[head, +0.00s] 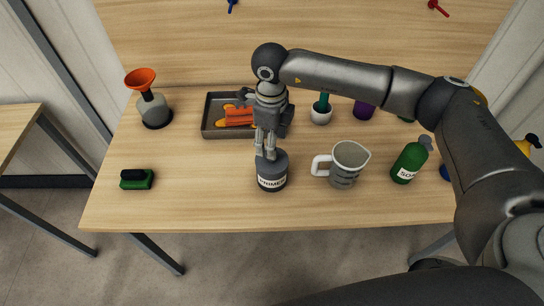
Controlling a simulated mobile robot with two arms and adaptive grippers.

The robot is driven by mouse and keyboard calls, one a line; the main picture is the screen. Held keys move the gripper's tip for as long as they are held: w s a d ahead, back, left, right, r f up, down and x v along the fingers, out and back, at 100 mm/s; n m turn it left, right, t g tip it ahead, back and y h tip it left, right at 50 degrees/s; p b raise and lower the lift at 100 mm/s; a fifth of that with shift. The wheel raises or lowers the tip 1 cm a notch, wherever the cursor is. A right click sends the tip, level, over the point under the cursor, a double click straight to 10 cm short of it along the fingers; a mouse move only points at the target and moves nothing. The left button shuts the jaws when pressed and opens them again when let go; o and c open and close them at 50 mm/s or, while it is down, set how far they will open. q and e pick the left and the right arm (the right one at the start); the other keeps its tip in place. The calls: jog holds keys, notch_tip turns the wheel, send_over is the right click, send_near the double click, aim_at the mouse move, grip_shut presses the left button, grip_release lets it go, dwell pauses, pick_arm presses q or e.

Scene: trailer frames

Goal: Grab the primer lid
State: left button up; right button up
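The primer container (271,178) is a short dark grey pot with a white PRIMER label, upright near the front middle of the table. Its dark lid (278,158) is on top, partly hidden by the fingers. My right gripper (266,155) reaches in from the right and points down at the lid, with its fingertips at or just above it. The fingers are close together; whether they are closed on the lid cannot be told. My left gripper is not in view.
A grey tray (213,128) with orange items lies behind the gripper. A measuring jug (346,164) and a green bottle (408,164) stand to the right. A flask with orange funnel (154,108) and a green brush (137,180) are left. The table's front left (195,195) is clear.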

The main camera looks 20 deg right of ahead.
aim_at(268, 167)
jog(key=shift+s+f+p, duration=0.2)
jog(key=shift+f+p, duration=0.15)
jog(key=shift+p, duration=0.05)
jog(key=f, duration=0.1)
jog(key=f+p, duration=0.2)
jog(key=shift+s+f, duration=0.15)
jog(key=shift+s, duration=0.1)
jog(key=shift+f, duration=0.5)
jog(key=c, duration=1)
